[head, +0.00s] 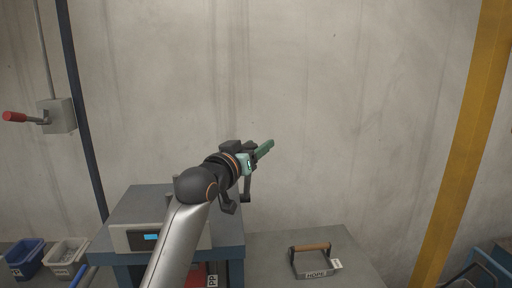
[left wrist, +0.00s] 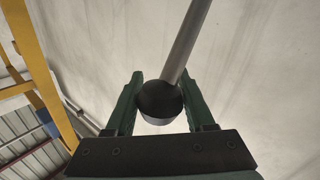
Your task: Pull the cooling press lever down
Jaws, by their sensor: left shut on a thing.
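My left gripper (head: 264,149) reaches out over the bench in the middle of the head view, its green fingers pointing up and to the right. In the left wrist view, the gripper (left wrist: 162,98) is shut on a dark ball knob (left wrist: 160,101). The knob sits at the end of the lever, a straight grey rod (left wrist: 191,40) that runs up out of that picture. My right gripper is not in view.
A blue-grey machine with a lit display (head: 151,237) stands behind my left forearm. A frame with a wooden handle (head: 311,247) lies on the grey bench to the right. Blue (head: 25,258) and grey (head: 66,257) bins, a red-handled wall switch (head: 15,117) and a yellow post (head: 466,140) flank the area.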

